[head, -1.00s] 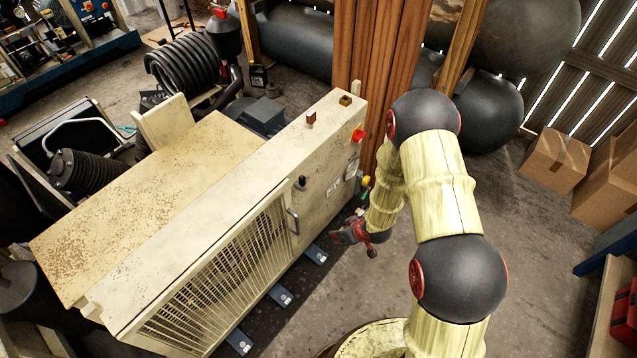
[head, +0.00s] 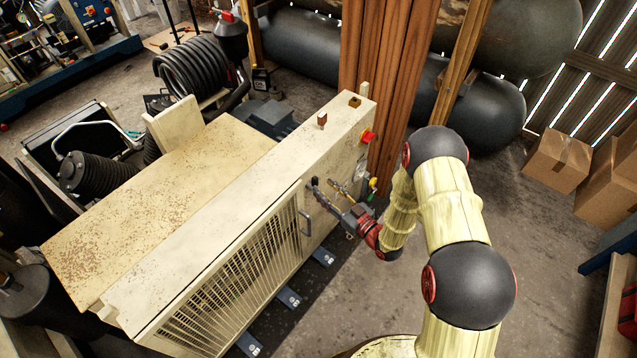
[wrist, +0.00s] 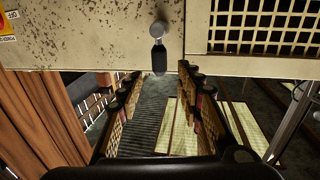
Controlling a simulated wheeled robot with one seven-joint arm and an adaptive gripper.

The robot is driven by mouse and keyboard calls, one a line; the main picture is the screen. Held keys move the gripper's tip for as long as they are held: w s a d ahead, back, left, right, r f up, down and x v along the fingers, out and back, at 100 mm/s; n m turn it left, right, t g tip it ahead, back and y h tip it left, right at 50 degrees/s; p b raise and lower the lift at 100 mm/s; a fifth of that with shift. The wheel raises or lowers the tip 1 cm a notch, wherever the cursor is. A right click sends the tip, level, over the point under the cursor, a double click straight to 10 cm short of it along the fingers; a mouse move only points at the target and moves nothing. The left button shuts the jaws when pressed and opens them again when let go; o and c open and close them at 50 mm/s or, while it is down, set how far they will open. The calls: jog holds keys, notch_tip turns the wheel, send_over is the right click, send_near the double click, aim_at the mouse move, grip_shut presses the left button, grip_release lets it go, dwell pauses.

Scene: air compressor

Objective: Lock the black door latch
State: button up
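The black door latch (wrist: 158,58) shows in the wrist view on the cream panel. It has a round silver pivot at the top and a black lever pointing straight down in that picture. My gripper (wrist: 160,80) is open, with its two fingers apart to the left and right of the lever's lower end. I cannot tell whether either finger touches it. In the head view my gripper (head: 327,189) is at the front of the compressor cabinet (head: 345,135), and its fingertips are hard to separate from the latch there.
A grey door handle (head: 306,224) and the slatted door (head: 250,275) are beside my gripper. A red knob (head: 367,137) is higher on the cabinet. Cardboard boxes (head: 558,160) stand at the right; open floor lies in front.

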aim_at(317, 182)
jog(key=shift+x, duration=2.3)
grip_shut()
